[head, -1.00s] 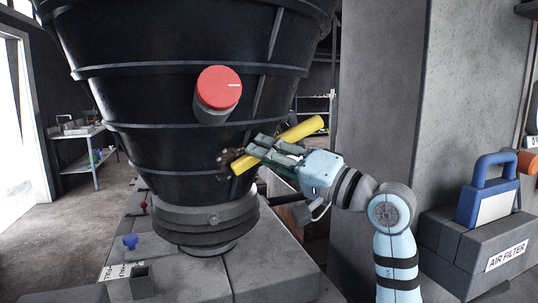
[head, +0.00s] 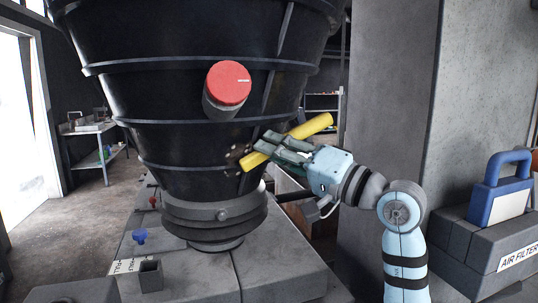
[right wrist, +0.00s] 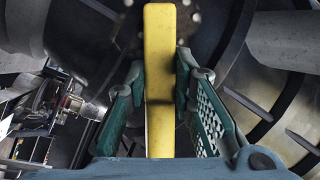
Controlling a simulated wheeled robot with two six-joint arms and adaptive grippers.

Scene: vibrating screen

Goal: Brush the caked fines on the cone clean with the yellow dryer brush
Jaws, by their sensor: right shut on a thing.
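The black cone (head: 190,150) stands at the middle left in the head view, with ribs around it. Caked fines (head: 236,153) show as a few tan and brown specks low on its right side; in the right wrist view specks also show beside the brush's far end (right wrist: 188,16). The yellow dryer brush (head: 316,124) is held slantwise, its lower left end close to the specks. I cannot tell whether it touches the cone. My right gripper (head: 270,148) is shut on the brush; in the right wrist view its green fingers stand on both sides of it. My left gripper is not in view.
A red knob (head: 228,83) juts from the cone's front. A blue knob (head: 139,236) and a small grey square socket (head: 151,275) sit on the grey base (head: 200,280). A blue-handled air filter (head: 497,200) stands at right, beside a concrete pillar (head: 385,90).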

